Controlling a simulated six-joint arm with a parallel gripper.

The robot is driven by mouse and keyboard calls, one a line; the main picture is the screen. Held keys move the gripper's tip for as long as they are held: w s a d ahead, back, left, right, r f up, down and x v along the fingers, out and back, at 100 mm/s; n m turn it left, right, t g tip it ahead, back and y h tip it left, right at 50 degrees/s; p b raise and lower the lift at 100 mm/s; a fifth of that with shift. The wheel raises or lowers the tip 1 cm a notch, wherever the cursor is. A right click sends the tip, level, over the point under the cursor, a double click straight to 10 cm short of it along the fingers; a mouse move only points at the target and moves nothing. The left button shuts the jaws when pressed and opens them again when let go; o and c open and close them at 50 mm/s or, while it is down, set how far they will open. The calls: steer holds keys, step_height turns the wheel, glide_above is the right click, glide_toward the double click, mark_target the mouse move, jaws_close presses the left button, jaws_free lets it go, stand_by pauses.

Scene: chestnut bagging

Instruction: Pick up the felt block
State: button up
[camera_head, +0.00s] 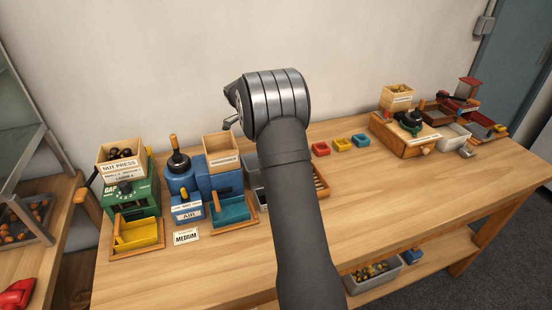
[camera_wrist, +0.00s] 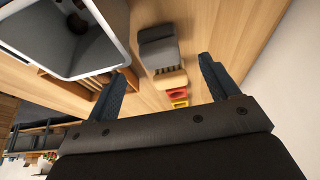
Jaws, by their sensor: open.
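A grey block that looks like the felt block (camera_wrist: 158,55) lies on the wooden table in the wrist view, with a darker grey part at its far end. It is beyond and between my two spread fingers, apart from them. My gripper (camera_wrist: 164,82) is open and empty. In the head view my gripper (camera_head: 232,118) is above the table, mostly hidden behind my wrist. The block cannot be made out there; my arm covers that part of the table.
A pale-rimmed bin (camera_wrist: 122,25) and a slatted wooden tray (camera_wrist: 88,82) are left of the block. A tan piece (camera_wrist: 170,79) and small red (camera_head: 320,149), yellow (camera_head: 341,145) and blue (camera_head: 360,140) trays are nearby.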

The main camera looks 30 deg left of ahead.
steer(key=x, duration=0.7)
steer(key=shift+w+d+f, duration=0.25)
steer(key=shift+d, duration=0.15)
steer(key=c, duration=1.1)
steer(key=shift+r, duration=0.1)
steer(key=shift+r, duration=0.65)
step_height(320, 180, up, 3)
steer(key=shift+f, duration=0.1)
steer(key=d+r, duration=0.2)
steer(key=d, duration=0.2)
steer(key=d+r, duration=0.2)
steer(key=d, duration=0.1)
steer(key=d+r, duration=0.2)
steer(key=d, duration=0.2)
steer(key=shift+d+r, duration=0.35)
